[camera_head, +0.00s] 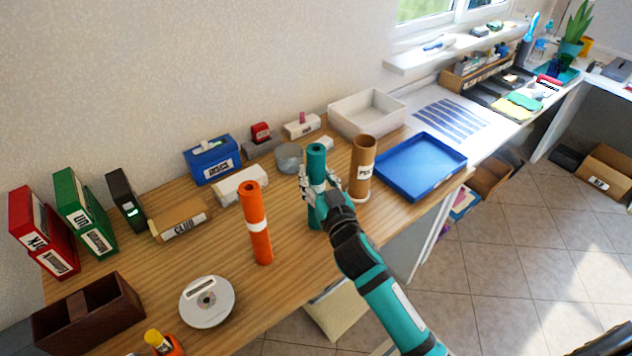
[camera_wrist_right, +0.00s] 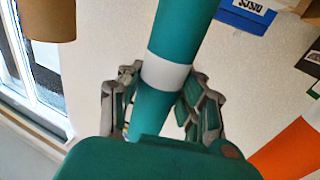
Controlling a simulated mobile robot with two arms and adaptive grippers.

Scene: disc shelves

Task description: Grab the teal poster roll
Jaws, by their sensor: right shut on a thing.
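The teal poster roll (camera_head: 316,163) stands upright on the wooden desk, between an orange roll and a brown roll. It has a white band (camera_wrist_right: 167,73) around it, seen in the right wrist view. My right gripper (camera_head: 318,190) is shut on the teal roll, with one finger on each side near the band. The right wrist view shows the fingers (camera_wrist_right: 160,95) against the roll. The roll's lower end is partly hidden by my gripper. My left gripper is not in view.
An orange roll (camera_head: 255,225) stands to the left and a brown roll (camera_head: 361,165) close on the right. A grey round tin (camera_head: 289,158) sits just behind. A blue tray (camera_head: 425,165) lies further right. A white disc player (camera_head: 207,302) is at the front left.

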